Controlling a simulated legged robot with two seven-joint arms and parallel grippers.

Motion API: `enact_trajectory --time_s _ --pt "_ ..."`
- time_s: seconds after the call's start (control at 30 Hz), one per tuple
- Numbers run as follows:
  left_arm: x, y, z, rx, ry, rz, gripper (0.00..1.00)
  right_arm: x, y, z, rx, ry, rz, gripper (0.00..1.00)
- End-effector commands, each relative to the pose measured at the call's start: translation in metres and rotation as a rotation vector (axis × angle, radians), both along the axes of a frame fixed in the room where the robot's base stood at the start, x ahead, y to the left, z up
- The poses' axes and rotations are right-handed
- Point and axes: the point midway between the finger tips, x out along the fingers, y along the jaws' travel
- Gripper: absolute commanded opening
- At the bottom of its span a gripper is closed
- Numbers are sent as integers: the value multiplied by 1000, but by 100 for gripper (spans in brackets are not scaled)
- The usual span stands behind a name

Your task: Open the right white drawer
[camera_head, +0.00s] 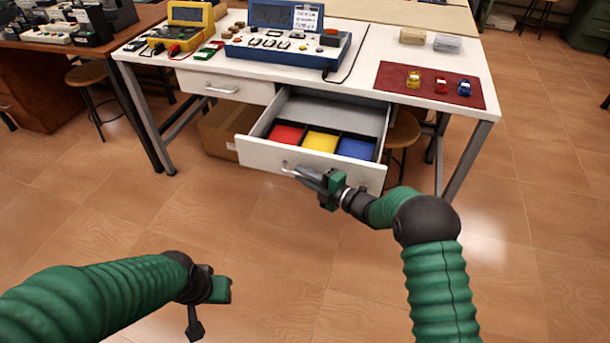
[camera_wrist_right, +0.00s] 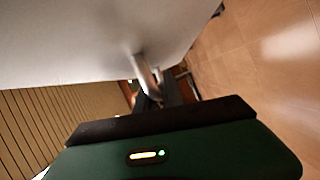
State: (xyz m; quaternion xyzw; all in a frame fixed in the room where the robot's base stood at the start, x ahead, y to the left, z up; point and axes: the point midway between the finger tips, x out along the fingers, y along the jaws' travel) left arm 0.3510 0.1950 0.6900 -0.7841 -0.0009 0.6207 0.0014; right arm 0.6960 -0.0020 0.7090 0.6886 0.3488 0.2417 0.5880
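The right white drawer (camera_head: 256,152) under the white table is pulled far out, and its inside shows red, yellow and blue compartments. Its metal handle (camera_head: 289,168) is on the front panel. My right gripper (camera_head: 308,178) is at this handle, its fingers overlapping it. In the right wrist view the white drawer front (camera_wrist_right: 70,40) fills the upper left, and the handle (camera_wrist_right: 147,75) runs down to the dark fingers, where the grip is hidden. My left gripper (camera_head: 197,318) hangs over the floor at the lower left, away from the table; its finger opening is unclear.
The left white drawer (camera_head: 228,88) is closed. A cardboard box (camera_head: 216,132) and a stool (camera_head: 405,130) stand below the table. On top are a blue case (camera_head: 285,48), a yellow multimeter (camera_head: 185,20) and a dark red mat (camera_head: 395,80) with toy cars. The floor in front is clear.

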Motion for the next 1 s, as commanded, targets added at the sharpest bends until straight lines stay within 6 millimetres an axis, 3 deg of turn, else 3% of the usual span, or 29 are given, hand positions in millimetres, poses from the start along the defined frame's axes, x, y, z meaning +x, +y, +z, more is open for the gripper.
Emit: enact_trajectory --time_s 0.03,0.13,0.53,0.67,1.0 --pt "0 0 0 0 0 0 36 -2 4 -1 2 3 6 19" --pt "0 0 0 0 0 0 36 -1 2 -1 0 1 3 32" --pt "0 0 3 0 0 0 36 -5 -8 2 -1 -1 -2 32" --pt "0 0 11 0 0 0 36 -23 -29 5 -3 3 -4 32" --pt "0 0 29 0 0 0 36 -86 -102 12 -2 2 -4 32"
